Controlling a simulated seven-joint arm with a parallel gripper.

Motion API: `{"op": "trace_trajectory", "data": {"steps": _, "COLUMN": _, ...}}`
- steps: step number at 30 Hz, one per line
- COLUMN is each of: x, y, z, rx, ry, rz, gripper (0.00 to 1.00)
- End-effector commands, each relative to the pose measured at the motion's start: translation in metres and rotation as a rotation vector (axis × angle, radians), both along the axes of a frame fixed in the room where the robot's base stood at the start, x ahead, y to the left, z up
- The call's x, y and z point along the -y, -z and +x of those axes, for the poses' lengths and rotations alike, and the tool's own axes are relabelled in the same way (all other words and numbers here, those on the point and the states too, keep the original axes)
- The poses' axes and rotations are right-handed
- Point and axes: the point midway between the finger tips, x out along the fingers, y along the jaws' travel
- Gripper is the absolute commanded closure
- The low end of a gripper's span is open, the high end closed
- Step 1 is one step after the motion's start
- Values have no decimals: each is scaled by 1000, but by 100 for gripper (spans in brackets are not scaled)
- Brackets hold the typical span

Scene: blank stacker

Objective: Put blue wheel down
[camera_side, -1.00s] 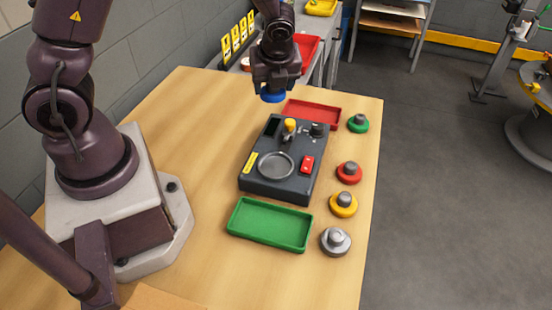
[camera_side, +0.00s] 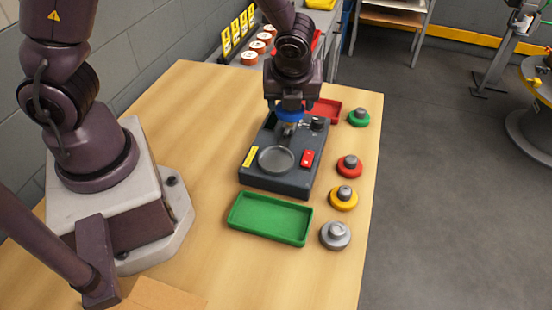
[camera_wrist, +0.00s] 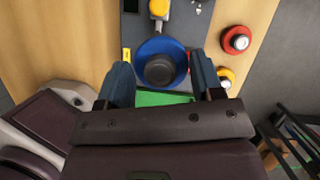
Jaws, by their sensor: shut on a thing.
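The blue wheel (camera_side: 291,115) hangs below my gripper (camera_side: 290,103), above the back part of a dark grey machine (camera_side: 262,179). In the wrist view the blue wheel (camera_wrist: 160,46) lies between the two fingers of my gripper (camera_wrist: 161,74), its grey hub in the middle. My gripper is shut on the wheel. The machine's round grey plate (camera_side: 276,160) is empty in the side view, and the wheel is behind it and higher. The wheel hides much of the machine's face in the wrist view.
A red button (camera_side: 308,158) and a yellow lever (camera_wrist: 159,9) are on the machine. A green tray (camera_side: 270,219) stands in front, empty. A red tray (camera_side: 325,110) is behind. Green (camera_side: 359,117), red (camera_side: 349,166), yellow (camera_side: 343,198) and grey (camera_side: 335,236) wheels line the right edge.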

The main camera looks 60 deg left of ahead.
Motion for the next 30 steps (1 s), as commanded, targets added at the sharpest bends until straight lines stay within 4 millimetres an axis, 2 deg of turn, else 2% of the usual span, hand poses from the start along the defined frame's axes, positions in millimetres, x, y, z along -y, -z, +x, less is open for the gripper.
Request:
{"op": "trace_trajectory", "data": {"steps": 1, "x": 13, "y": 0, "z": -8, "rx": -2, "ry": 16, "rz": 0, "gripper": 65}}
{"op": "trace_trajectory", "data": {"steps": 4, "x": 27, "y": 0, "z": -23, "rx": -4, "ry": 12, "rz": -1, "gripper": 65}}
{"op": "trace_trajectory", "data": {"steps": 6, "x": 31, "y": 1, "z": -34, "rx": -5, "ry": -14, "rz": -2, "gripper": 65}}
{"op": "trace_trajectory", "data": {"steps": 9, "x": 24, "y": 6, "z": -44, "rx": -7, "ry": -90, "rz": -1, "gripper": 65}}
{"op": "trace_trajectory", "data": {"steps": 15, "x": 24, "y": 34, "z": -44, "rx": -2, "ry": -114, "rz": -3, "gripper": 65}}
{"op": "trace_trajectory", "data": {"steps": 30, "x": 24, "y": 83, "z": -43, "rx": 1, "ry": -115, "rz": -5, "gripper": 65}}
